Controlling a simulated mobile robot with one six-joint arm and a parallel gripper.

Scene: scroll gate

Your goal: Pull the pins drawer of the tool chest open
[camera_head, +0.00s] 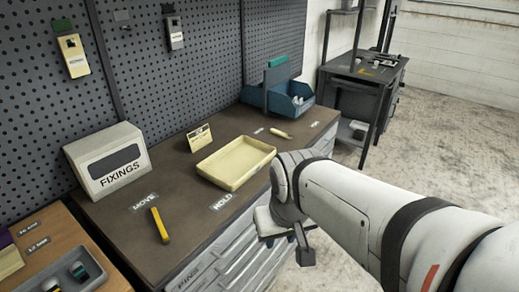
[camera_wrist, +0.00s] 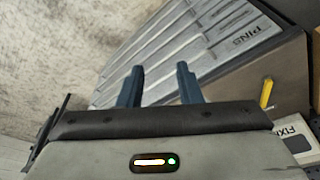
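The tool chest (camera_head: 238,262) has grey drawer fronts below its brown top in the head view. In the wrist view the pins drawer (camera_wrist: 235,42), labelled PINS, is the front nearest the chest top, and it looks flush with the others. My gripper (camera_wrist: 161,84) has two blue fingers set apart with nothing between them. The fingers overlap the ribbed drawer fronts in the picture, and I cannot tell whether they touch. In the head view my gripper (camera_head: 298,248) hangs beside the chest front, and my arm hides the right part of the drawers.
The chest top carries a FIXINGS box (camera_head: 107,160), a yellow tray (camera_head: 236,163), a yellow-handled tool (camera_head: 160,225) and a blue bin (camera_head: 290,97). A dark workbench (camera_head: 362,85) stands behind. Bare concrete floor (camera_head: 440,125) lies right of the chest.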

